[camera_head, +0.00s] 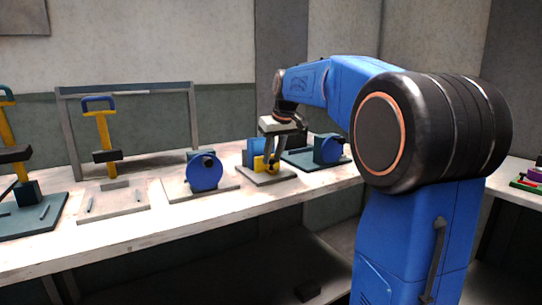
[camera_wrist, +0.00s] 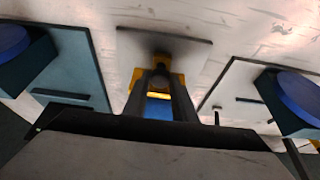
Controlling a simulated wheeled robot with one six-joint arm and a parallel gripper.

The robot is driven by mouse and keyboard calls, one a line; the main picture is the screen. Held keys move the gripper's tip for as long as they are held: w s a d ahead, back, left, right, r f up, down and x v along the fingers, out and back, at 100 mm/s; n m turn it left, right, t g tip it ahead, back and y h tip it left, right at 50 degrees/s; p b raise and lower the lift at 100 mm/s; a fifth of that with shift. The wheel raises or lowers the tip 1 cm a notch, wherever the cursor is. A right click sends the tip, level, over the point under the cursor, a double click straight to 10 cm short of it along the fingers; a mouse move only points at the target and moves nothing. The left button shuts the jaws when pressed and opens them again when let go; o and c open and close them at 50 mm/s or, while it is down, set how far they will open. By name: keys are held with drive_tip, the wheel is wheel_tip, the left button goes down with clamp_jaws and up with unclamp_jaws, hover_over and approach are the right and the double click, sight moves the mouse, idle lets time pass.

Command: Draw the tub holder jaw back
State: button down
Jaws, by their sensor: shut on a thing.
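The tub holder stands on a pale plate (camera_head: 284,177) on the bench, with a blue block (camera_head: 252,150) and a yellow jaw (camera_head: 259,165). My gripper (camera_head: 272,163) reaches down from above and is shut on the jaw. In the wrist view, my gripper's two fingers (camera_wrist: 161,78) straddle a dark knob, with the yellow jaw (camera_wrist: 136,79) showing beside them. A strip of blue shows between the fingers. My gripper hides much of the jaw, so its exact grip on the knob is hard to see.
A dark green plate with a blue wheel (camera_head: 327,149) stands close on the right. Another blue wheel (camera_head: 205,173) stands on a pale plate to the left. Yellow-posted presses (camera_head: 103,132) stand further left. The bench front edge (camera_head: 180,232) is clear.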

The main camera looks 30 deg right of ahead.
drive_tip(key=shift+s, duration=1.15)
drive_tip(key=c, duration=1.5)
unclamp_jaws()
drive_tip(key=shift+s, duration=0.1)
drive_tip(key=shift+r, duration=0.15)
drive_tip(key=v, duration=1.7)
drive_tip(key=shift+s, duration=0.1)
